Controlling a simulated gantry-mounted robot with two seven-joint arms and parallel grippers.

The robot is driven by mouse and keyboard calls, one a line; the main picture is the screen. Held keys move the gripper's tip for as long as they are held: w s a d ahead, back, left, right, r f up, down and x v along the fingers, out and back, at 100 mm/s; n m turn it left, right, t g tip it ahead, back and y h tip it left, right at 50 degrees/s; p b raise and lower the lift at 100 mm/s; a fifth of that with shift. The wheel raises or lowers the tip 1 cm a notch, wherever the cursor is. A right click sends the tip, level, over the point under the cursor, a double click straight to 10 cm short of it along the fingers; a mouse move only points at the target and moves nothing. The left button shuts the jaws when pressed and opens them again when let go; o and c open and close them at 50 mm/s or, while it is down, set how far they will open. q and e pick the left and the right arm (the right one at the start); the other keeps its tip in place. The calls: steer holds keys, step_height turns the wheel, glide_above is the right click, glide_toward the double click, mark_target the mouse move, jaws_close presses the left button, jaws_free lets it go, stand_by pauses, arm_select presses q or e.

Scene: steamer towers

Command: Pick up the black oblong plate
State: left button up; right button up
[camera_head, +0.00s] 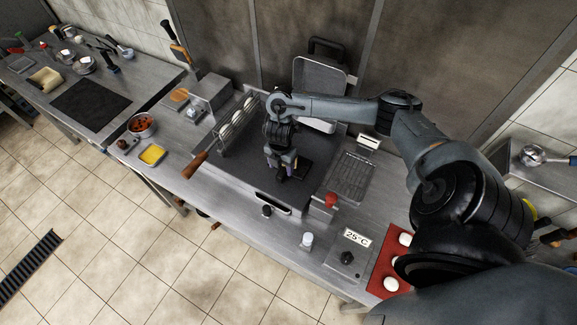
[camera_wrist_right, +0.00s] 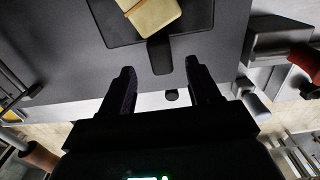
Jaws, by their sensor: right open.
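The black plate (camera_wrist_right: 108,25) lies flat on the dark grey surface in the right wrist view, with a short rounded tab (camera_wrist_right: 160,55) pointing toward my fingers. A cream block with a brown band (camera_wrist_right: 150,10) rests on it. In the head view the plate (camera_head: 304,169) is partly hidden behind my right gripper (camera_head: 281,167). My right gripper is open and empty, fingers pointing down. In the wrist view its two fingers (camera_wrist_right: 161,80) are spread, with the tab just beyond and between the tips, apart from them. My left gripper is not in view.
A rack of white rolls (camera_head: 232,122) stands left of the dark surface. A wooden handle (camera_head: 194,165) sticks out at its front left. A metal tray (camera_head: 349,178) and red knob (camera_head: 331,199) are to the right. A red board (camera_head: 377,275) holds white pieces.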

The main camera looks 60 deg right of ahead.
mark_target(282, 172)
steer(key=shift+f, duration=2.25)
steer(key=shift+c, duration=0.3)
steer(key=shift+d, duration=0.1)
jaws_close()
